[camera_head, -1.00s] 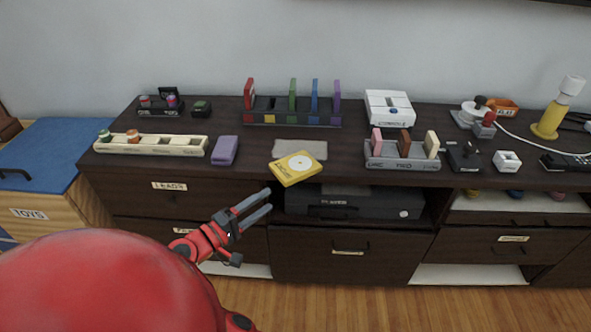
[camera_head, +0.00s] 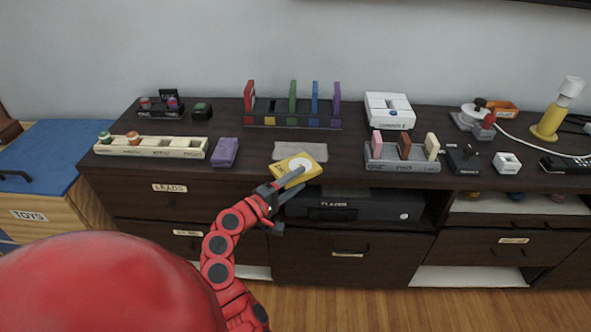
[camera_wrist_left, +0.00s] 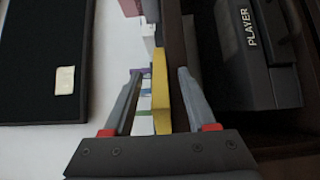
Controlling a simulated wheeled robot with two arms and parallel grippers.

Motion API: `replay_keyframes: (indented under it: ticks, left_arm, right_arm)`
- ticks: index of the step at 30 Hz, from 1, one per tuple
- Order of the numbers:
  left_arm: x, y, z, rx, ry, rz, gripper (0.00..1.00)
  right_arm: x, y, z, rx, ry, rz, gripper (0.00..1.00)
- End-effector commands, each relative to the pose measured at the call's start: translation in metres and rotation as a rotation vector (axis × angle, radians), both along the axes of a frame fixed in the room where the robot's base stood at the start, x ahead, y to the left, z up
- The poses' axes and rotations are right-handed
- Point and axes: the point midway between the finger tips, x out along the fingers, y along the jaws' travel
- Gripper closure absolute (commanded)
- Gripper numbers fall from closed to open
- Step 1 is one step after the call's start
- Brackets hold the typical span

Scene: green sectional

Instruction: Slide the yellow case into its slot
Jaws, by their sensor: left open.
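The yellow case (camera_head: 312,165), with a pale disc on its top, lies flat at the front edge of the dark cabinet top, its front part seeming to overhang. The dark rack (camera_head: 310,122) at the back holds red, green, blue and purple cases upright; a gap with a yellow mark (camera_head: 270,121) lies between red and green. My left gripper (camera_head: 302,177) is open at the case's front edge. In the left wrist view the yellow case (camera_wrist_left: 160,95) shows edge-on between the spread fingers, with gaps on both sides. My right gripper is not in view.
A grey mat (camera_head: 300,150) lies just behind the case. A purple block (camera_head: 225,152) and cream tray (camera_head: 150,146) stand left; a grey holder with upright pieces (camera_head: 402,164) stands right. The black player (camera_head: 345,205) sits on the shelf below.

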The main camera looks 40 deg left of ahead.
Motion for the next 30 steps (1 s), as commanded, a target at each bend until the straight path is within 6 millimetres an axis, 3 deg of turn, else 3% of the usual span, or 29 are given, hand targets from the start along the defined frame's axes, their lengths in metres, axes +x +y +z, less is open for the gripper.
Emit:
replay_keyframes:
  ticks: [2, 12, 25, 30]
  left_arm:
    - [0.0, 0.0, 0.0, 0.0, 0.0, 0.0, 0.43]
    - [0.0, 0.0, 0.0, -0.001, 0.0, 0.0, 1.0]
    - [-0.001, 0.0, 0.0, -0.001, 0.0, 0.0, 1.0]
    - [0.0, 0.0, 0.01, 0.001, -0.001, -0.001, 1.0]
  right_arm:
    - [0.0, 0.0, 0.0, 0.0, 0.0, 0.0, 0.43]
    - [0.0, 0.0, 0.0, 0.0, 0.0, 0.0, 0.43]
    - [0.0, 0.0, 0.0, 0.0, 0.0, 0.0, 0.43]
    - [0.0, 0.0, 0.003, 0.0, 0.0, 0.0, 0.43]
